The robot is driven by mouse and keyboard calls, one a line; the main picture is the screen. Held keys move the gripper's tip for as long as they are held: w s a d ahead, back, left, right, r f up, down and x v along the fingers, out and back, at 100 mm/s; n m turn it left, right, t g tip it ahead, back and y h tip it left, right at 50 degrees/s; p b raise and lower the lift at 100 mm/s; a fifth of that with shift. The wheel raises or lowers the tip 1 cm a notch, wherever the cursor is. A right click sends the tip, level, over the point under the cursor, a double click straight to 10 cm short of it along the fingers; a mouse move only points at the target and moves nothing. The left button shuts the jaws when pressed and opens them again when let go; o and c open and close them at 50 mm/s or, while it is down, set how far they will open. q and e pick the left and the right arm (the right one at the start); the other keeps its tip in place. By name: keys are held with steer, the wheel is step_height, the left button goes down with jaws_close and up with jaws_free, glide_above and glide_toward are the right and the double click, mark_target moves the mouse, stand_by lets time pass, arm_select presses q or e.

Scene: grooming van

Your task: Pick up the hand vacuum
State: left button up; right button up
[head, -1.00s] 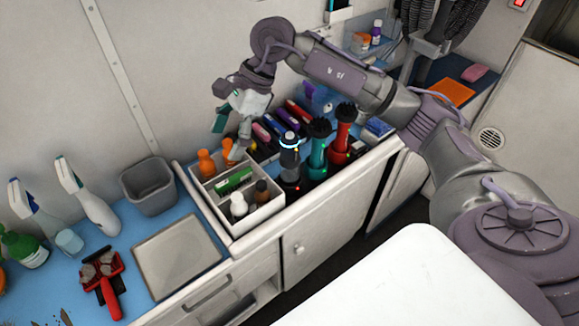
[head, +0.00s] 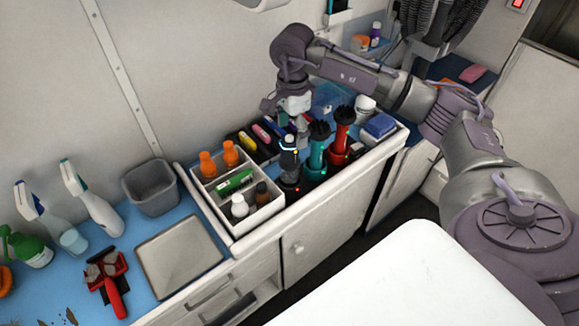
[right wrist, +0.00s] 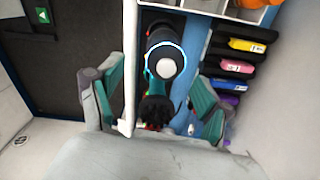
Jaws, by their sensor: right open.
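Three upright handheld devices stand at the counter's right part: a dark grey one with a glowing ring (head: 289,163), a teal one with a black top (head: 317,155) and a red one with a black top (head: 341,135). I cannot tell for certain which is the hand vacuum. My right gripper (head: 302,125) points down just behind and above the grey and teal devices, its fingers partly hidden. In the right wrist view my right gripper (right wrist: 157,98) is open, with the ringed device (right wrist: 163,65) and a black top (right wrist: 157,108) showing between and beyond its fingers. My left gripper is not seen.
A white divided caddy (head: 243,217) with bottles stands left of the devices. Several coloured packs (head: 262,136) lie behind them by the wall. A grey bin (head: 150,187), a flat tray (head: 180,257) and spray bottles are farther left. A blue box (head: 379,126) sits right.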

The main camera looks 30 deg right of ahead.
mark_target(289, 136)
steer(key=shift+a+f+p, duration=0.1)
steer(key=shift+f+p, duration=0.3)
steer(key=f, duration=0.1)
steer(key=f+p, duration=0.1)
steer(key=f, duration=0.1)
steer(key=shift+w+f, duration=0.3)
steer(key=shift+f, duration=0.35)
steer(key=c, duration=1.2)
steer(key=shift+w+r, duration=0.1)
steer(key=shift+c, duration=0.2)
